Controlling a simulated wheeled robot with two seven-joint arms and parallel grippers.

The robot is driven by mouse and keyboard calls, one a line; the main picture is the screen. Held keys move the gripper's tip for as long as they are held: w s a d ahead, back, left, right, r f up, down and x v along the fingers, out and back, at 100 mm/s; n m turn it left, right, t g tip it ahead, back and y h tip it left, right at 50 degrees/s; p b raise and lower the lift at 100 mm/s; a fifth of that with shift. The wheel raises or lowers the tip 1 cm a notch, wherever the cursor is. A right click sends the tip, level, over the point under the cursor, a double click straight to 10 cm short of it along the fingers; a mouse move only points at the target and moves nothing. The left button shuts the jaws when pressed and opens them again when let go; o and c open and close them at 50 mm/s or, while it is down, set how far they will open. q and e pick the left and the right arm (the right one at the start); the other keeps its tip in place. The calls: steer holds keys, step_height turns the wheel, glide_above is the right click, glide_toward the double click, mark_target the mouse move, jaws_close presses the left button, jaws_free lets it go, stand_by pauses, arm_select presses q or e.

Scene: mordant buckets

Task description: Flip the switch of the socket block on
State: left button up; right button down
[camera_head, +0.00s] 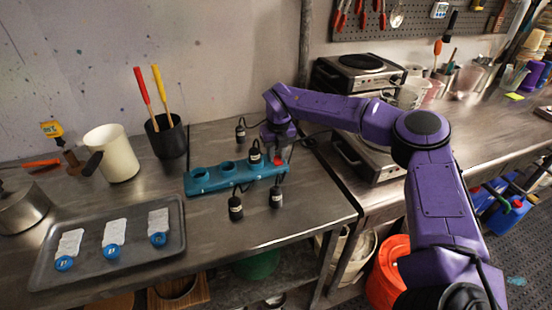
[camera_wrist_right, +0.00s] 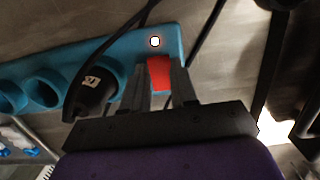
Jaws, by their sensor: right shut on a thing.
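The teal socket block (camera_head: 207,181) lies on the metal bench in the head view; it also shows in the right wrist view (camera_wrist_right: 115,47). One black plug (camera_head: 254,156) sits in it, and it also shows in the right wrist view (camera_wrist_right: 92,88). Two round sockets are empty. The red switch (camera_wrist_right: 159,73) is at the block's end, with a small lit light (camera_wrist_right: 155,42) beside it. My right gripper (camera_wrist_right: 158,82) is at the switch, its fingers on either side of the red rocker. My left gripper is not in view.
Loose black plugs (camera_head: 236,208) with cords lie around the block. A grey tray (camera_head: 175,236) with several white packets is at front left. A white pot (camera_head: 111,153) and a black holder (camera_head: 166,138) stand behind it. Hot plates (camera_head: 358,73) stand right of the block.

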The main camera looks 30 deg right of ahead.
steer(key=shift+s+f+t+b, duration=0.1)
steer(key=shift+f+t+b, duration=0.25)
steer(key=shift+t+b, duration=0.2)
steer(key=shift+s+r+t+b, duration=0.1)
steer(key=shift+r+t+b, duration=0.15)
steer(key=shift+r+b, duration=0.1)
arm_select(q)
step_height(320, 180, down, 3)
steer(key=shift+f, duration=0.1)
arm_select(e)
steer(key=c, duration=0.9)
jaws_free()
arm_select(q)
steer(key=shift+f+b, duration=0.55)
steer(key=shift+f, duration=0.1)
arm_select(e)
steer(key=v, duration=1)
steer(key=shift+a+r, duration=0.15)
steer(key=shift+r, duration=0.1)
